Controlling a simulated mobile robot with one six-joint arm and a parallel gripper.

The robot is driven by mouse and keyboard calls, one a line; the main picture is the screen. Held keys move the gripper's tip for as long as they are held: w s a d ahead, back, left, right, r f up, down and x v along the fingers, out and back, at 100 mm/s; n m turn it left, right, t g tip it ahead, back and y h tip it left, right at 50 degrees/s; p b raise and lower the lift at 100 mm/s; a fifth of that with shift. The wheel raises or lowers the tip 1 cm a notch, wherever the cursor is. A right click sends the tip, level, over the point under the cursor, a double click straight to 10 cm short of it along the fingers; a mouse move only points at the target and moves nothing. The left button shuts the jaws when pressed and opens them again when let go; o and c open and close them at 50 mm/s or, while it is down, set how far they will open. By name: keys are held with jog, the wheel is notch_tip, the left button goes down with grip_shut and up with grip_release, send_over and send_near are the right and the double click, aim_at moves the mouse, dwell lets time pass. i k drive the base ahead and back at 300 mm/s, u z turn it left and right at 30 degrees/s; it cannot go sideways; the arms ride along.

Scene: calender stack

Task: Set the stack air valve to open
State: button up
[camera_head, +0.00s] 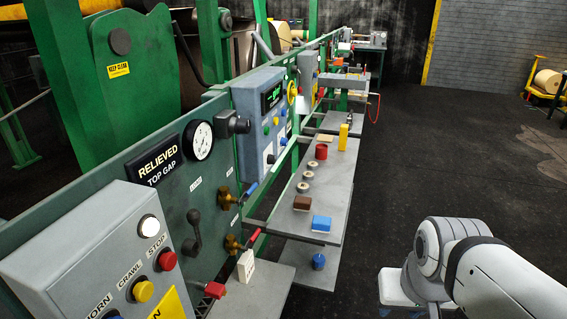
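Two brass valves are on the green panel, left of the grey shelf. The upper valve (228,198) has a blue handle (250,190) that points up and to the right. The lower valve (233,245) has a red handle (255,236) that also points up and to the right. The small labels near them are too small to read, so I cannot tell which one is the stack air valve. My white arm is at the bottom right, well apart from the valves. My gripper is not visible.
A button box (90,250) juts out at the left. The shelf (332,190) holds blocks and rings. Open floor (450,150) lies to the right.

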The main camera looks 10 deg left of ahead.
aim_at(240, 201)
jog(key=u, duration=0.15)
jog(key=i, duration=1.25)
jog(key=u, duration=0.75)
